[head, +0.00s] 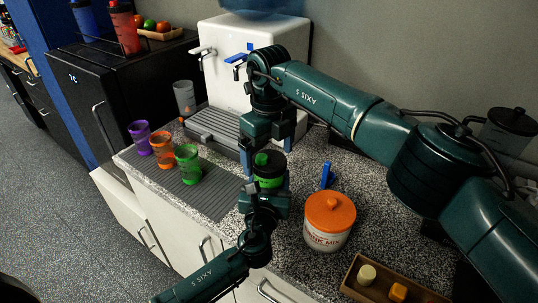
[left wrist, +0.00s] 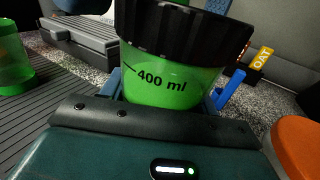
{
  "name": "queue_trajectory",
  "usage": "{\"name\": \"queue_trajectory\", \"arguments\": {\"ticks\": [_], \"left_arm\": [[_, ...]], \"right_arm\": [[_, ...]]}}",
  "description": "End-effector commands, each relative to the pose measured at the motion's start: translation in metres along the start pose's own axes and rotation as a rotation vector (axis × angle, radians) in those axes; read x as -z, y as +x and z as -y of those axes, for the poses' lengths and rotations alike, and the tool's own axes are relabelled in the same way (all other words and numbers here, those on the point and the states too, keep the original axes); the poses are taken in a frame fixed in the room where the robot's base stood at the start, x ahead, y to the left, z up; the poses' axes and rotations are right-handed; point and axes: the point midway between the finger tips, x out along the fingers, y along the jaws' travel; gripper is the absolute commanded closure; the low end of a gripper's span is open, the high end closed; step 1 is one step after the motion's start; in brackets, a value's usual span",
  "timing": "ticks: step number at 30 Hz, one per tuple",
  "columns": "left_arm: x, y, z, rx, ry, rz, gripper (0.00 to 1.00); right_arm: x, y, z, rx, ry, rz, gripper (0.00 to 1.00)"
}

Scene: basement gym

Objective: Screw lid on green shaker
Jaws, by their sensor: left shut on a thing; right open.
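The green shaker (left wrist: 170,82) stands upright in my left gripper (head: 266,190), with green contents and a "400 ml" mark. A ribbed black lid (left wrist: 185,30) sits on its mouth; how tightly it is screwed, I cannot tell. In the head view the lid shows a green cap (head: 262,160). My left gripper is shut on the shaker's body, from the front of the counter. My right gripper (head: 268,148) is open, pointing down directly above the lid, its blue fingers to either side. Whether they touch the lid is unclear.
Purple (head: 139,137), orange (head: 162,150) and green (head: 187,165) cups stand on the ribbed mat (head: 212,196). A white water dispenser (head: 225,75) is behind. An orange-lidded tub (head: 330,215), blue scoop (head: 326,176) and wooden tray (head: 352,274) stand to the right.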

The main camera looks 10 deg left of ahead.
Motion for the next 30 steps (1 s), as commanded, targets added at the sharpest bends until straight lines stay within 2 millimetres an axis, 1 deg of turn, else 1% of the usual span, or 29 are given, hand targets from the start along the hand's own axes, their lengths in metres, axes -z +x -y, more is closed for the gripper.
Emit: {"name": "queue_trajectory", "arguments": {"ticks": [1, 9, 12, 15, 20, 28, 29, 30], "left_arm": [[0.001, 0.0, -0.001, -0.001, 0.002, -0.001, 1.0], [0.001, 0.0, -0.001, -0.001, 0.002, -0.001, 1.0], [0.001, 0.0, -0.001, -0.001, 0.002, -0.001, 1.0], [0.001, 0.0, -0.001, -0.001, 0.002, -0.001, 1.0], [0.001, 0.0, -0.001, -0.001, 0.002, -0.001, 1.0], [0.001, 0.0, -0.001, -0.001, 0.002, -0.001, 1.0], [0.001, 0.0, -0.001, -0.001, 0.002, -0.001, 0.4], [0.001, 0.0, -0.001, -0.001, 0.002, -0.001, 0.36]], "right_arm": [[0.0, -0.01, 0.001, 0.003, 0.0, 0.002, 0.06], [0.0, -0.068, 0.0, 0.004, 0.0, 0.003, 0.06], [0.0, -0.085, 0.0, 0.003, 0.001, 0.001, 0.06], [0.0, -0.098, 0.0, 0.003, 0.001, 0.001, 0.06], [0.0, -0.109, -0.001, 0.0, 0.0, 0.0, 0.06], [0.0, -0.11, 0.0, 0.0, 0.0, -0.001, 0.06], [0.0, -0.11, 0.0, 0.0, 0.0, -0.001, 0.06], [0.0, -0.109, 0.0, 0.0, 0.0, -0.001, 0.06]]}}
